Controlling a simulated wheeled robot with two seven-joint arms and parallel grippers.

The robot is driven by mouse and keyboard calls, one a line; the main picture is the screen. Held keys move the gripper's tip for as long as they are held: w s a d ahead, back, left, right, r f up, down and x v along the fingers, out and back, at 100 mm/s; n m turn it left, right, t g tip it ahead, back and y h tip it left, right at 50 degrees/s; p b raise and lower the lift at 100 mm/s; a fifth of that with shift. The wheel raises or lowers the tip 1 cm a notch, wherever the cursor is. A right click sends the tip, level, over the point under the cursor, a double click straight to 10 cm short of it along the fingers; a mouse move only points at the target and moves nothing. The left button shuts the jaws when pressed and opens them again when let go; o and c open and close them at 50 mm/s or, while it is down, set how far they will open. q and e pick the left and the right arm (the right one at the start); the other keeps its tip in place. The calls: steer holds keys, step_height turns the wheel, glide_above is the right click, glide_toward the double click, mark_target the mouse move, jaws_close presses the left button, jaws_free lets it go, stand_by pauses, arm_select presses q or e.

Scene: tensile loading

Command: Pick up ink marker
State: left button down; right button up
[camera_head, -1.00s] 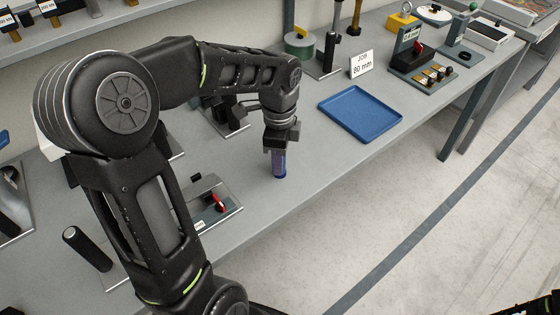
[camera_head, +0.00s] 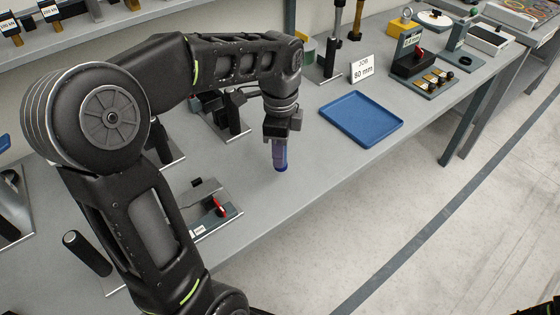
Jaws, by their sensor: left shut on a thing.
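The ink marker (camera_head: 281,158) is a short, upright blue-purple cylinder with a darker lower end. My left gripper (camera_head: 280,139) is above it, pointing down and shut on its upper part, which the fingers hide. The marker is over the grey bench top, left of the blue tray. I cannot tell for certain whether its lower end is clear of the bench. My right gripper is not in view.
An empty blue tray (camera_head: 361,118) lies right of the marker, with a "JOB 80 mm" sign (camera_head: 362,68) behind it. A fixture with a red lever (camera_head: 219,207) lies to the left. Bench is clear between marker and tray.

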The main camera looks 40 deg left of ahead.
arm_select(q)
step_height(320, 180, up, 6)
steer(key=shift+f, duration=0.2)
stand_by(0.5)
